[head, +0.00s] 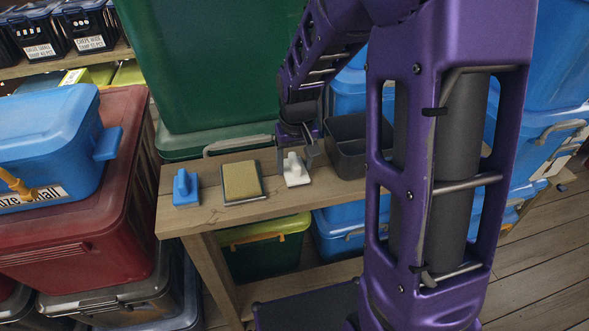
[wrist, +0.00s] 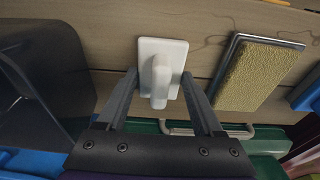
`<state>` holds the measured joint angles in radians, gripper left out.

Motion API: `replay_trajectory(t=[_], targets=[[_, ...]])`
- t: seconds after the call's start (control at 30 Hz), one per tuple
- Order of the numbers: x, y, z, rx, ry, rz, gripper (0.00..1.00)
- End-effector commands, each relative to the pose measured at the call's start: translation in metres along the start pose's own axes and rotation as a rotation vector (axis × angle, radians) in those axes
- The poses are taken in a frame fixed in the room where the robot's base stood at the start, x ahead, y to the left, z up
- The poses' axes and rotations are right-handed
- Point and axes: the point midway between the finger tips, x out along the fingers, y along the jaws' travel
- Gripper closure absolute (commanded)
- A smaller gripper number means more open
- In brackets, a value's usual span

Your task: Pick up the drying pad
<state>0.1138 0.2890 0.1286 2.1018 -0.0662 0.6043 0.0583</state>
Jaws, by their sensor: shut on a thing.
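A white block with an upright handle (head: 297,179) stands on the wooden table, under my gripper (head: 299,147). The block appears to rest flat on the wood. A flat tan textured pad with a dark rim (head: 241,180) lies to its left in the head view; it also shows in the wrist view (wrist: 258,75), at the right. Which of these is the drying pad is not labelled.
A blue handled block (head: 186,189) stands at the left end of the wooden table (head: 228,209). A dark open bin (head: 345,140) is just right of the white block. A big green bin (head: 205,70) stands behind. Stacked lidded bins (head: 75,190) are at the left.

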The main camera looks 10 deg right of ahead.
Motion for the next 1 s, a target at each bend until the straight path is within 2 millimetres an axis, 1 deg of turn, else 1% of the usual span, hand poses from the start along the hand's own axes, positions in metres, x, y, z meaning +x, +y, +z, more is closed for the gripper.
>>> replay_trajectory(t=[0.03,0.1,0.13,0.33,0.43,0.57,0.7,0.8,0.9,1.0], targets=[[0.000,0.000,0.000,0.000,0.000,0.000,0.76],[0.000,0.000,0.000,0.000,0.000,0.000,0.88],[0.000,0.000,0.000,0.000,0.001,0.000,0.90],[-0.001,0.000,-0.001,0.000,0.001,0.000,0.90],[-0.009,0.000,-0.002,0.000,0.003,0.000,0.90],[-0.031,0.000,-0.006,0.001,0.007,0.000,0.90],[-0.060,0.000,-0.010,0.001,0.006,0.000,0.90],[-0.078,0.000,-0.013,0.000,0.005,0.000,0.90],[-0.091,0.000,-0.015,0.000,0.004,0.000,0.90],[-0.097,0.000,-0.015,0.000,0.001,0.000,0.90]])
